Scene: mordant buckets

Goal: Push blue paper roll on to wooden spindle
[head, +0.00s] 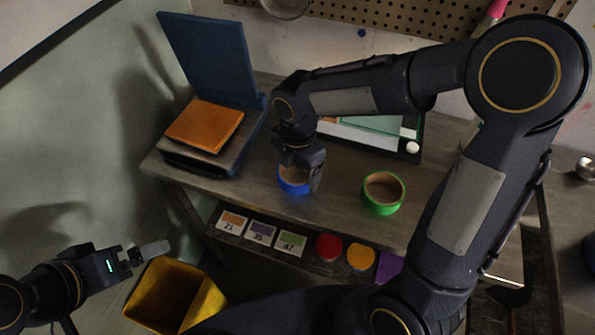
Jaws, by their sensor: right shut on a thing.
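A round blue-sided thing with a brown top (291,187), which looks like the blue paper roll, is on the wooden table below my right gripper (302,178). My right gripper comes down from above and is shut on it, hiding part of its top. I cannot tell whether it rests on the table or is slightly raised. I cannot make out a wooden spindle. My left gripper (150,250) is at the lower left, away from the table, above a yellow bin; its jaw gap is not clear.
A green round thing with a brown top (383,208) stands right of the blue one. A blue stand with an orange block (204,125) is at the left. Several cards and coloured discs sit on the lower shelf (375,240). A yellow bin (205,303) is below.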

